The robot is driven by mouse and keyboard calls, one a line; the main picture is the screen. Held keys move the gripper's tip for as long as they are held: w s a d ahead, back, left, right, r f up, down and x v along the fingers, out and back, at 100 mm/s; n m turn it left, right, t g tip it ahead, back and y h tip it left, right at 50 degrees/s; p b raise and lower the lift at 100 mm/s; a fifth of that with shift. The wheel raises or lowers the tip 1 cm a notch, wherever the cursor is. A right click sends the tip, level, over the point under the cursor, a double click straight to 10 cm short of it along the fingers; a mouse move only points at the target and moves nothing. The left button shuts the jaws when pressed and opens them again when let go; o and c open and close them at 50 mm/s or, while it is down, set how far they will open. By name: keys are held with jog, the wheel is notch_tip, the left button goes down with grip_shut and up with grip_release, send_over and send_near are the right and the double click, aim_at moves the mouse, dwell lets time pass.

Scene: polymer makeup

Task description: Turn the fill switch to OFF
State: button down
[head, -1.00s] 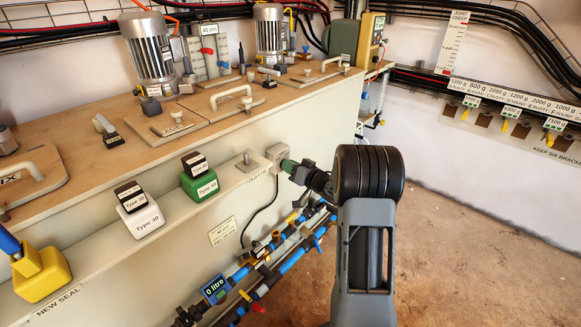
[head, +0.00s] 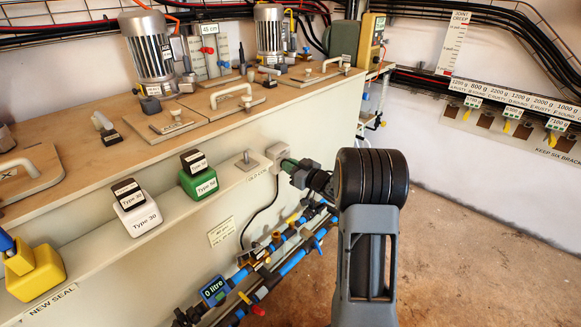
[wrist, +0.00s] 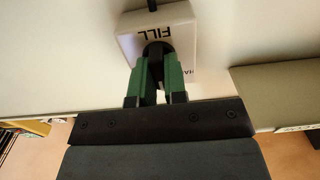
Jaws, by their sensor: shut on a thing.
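The fill switch is a white box (head: 275,153) on the side of the pale tank, with a black cable running down from it. In the wrist view the box (wrist: 180,28) carries the word FILL, upside down in the picture. Its dark round knob (wrist: 154,48) sits between the green fingers of my gripper (wrist: 157,63). My gripper (head: 286,164) is shut on the knob, one finger on each side. A second label on the box is partly covered by a finger. The knob's pointer and an OFF mark cannot be made out.
Blue pipes with valves (head: 290,262) and a "0 litre" display (head: 214,291) run below the switch. A ledge to the left holds a green block (head: 198,183), a white block (head: 138,218) and a yellow block (head: 38,278). The floor at right is clear.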

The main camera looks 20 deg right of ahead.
jog(key=c, duration=1.2)
grip_release()
jog(key=shift+o, duration=0.2)
jog(key=p+v, duration=0.3)
jog(key=v, duration=1)
jog(key=shift+s+d+p, duration=0.15)
jog(key=shift+s+p, duration=0.2)
jog(key=shift+r, duration=0.1)
jog(key=w+a+r+m+g+h+p, duration=0.1)
jog(key=a+r+m+g+h+p, duration=0.1)
jog(key=r+h+p, duration=0.55)
jog(key=w+a+r+m+g+h+p, duration=0.1)
jog(key=r+h+p, duration=0.1)
jog(key=r+p, duration=0.95)
jog(key=s+a+r+m+g+y+p, duration=0.1)
jog(key=s+a+r+g+p, duration=0.4)
jog(key=s, duration=0.5)
jog(key=s+a+r+m+g+y+p, duration=0.1)
jog(key=s+a+r+g+p, duration=0.3)
jog(key=s+a+r+p, duration=0.3)
jog(key=s+a+r, duration=0.3)
jog(key=r, duration=0.2)
jog(key=shift+r+g+p, duration=0.35)
jog(key=shift+g+p, duration=0.05)
